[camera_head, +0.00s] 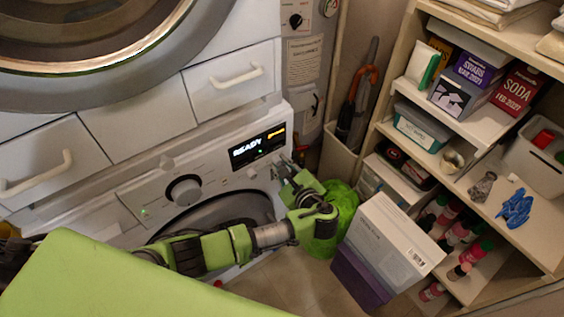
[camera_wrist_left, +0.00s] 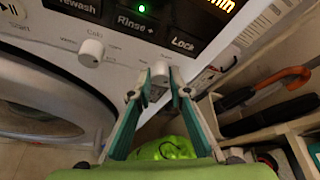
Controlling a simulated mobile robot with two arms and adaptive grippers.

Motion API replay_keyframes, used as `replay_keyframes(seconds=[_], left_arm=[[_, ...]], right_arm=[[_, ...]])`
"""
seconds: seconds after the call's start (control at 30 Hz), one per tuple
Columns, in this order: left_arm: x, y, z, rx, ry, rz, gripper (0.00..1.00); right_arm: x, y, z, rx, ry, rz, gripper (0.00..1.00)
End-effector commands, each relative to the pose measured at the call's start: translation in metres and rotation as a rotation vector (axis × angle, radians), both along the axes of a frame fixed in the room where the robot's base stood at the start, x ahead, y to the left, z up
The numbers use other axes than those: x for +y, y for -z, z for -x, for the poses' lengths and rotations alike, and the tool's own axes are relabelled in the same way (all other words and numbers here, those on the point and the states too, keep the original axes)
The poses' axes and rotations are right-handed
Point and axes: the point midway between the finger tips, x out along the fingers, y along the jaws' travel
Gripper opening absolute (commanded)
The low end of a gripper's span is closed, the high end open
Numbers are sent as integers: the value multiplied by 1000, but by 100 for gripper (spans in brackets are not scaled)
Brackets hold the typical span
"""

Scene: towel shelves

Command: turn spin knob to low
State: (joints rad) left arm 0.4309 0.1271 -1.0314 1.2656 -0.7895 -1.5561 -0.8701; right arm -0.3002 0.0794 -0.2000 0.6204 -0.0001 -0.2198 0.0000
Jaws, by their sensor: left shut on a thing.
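The washing machine's white control panel (camera_head: 150,196) faces me, with a lit display (camera_head: 257,147) reading READY. My left gripper (camera_head: 283,168) is at the panel's right end, below the display. In the left wrist view my left gripper (camera_wrist_left: 162,88) has its fingertips on either side of a small white knob (camera_wrist_left: 160,72) and is shut on it. The knob's label and pointer cannot be read. A second small white knob (camera_wrist_left: 92,50) is to its left, apart from the fingers. My right gripper is not in view.
A large round dial (camera_head: 184,190) is on the panel's left. A green bag (camera_head: 334,222) and a white box (camera_head: 390,240) stand close to my left forearm. Shelves (camera_head: 520,240) with bottles and boxes are on the right. An umbrella (camera_head: 362,88) stands behind.

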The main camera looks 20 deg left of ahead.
Motion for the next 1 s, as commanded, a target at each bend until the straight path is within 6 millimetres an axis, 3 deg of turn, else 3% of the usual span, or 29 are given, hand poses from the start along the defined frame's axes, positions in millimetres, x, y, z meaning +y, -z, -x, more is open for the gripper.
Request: replay_keyframes(seconds=[0.5,1.0], left_arm=[[1,8,4,-324,0,256,0],[1,6,4,-426,1,338,0]], right_arm=[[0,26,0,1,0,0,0],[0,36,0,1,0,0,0]])
